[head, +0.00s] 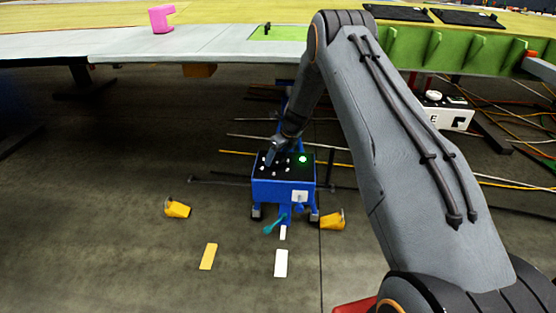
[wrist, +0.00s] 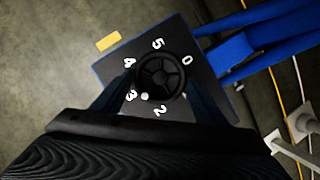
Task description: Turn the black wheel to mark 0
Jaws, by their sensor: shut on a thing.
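The black wheel (wrist: 170,66) shows in the wrist view as a spoked ring on a dark panel (wrist: 188,40). White marks 5, 0, 4, 3 and 2 stand around it; mark 1 cannot be made out. A white dot (wrist: 145,97) on the wheel's rim lies beside mark 3 (wrist: 131,96), away from mark 0 (wrist: 187,60). My gripper (wrist: 161,84) has one finger on each side of the wheel and is shut on it. In the head view my gripper (head: 272,153) is over the black top of the blue cart (head: 283,189), hiding most of the wheel.
A green light (head: 302,159) glows on the cart's top. Yellow objects (head: 178,209) (head: 332,221) lie on the floor on both sides of it. Rods and cables lie behind and to the right, near a white box (head: 443,112). A large table edge (head: 190,47) is above.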

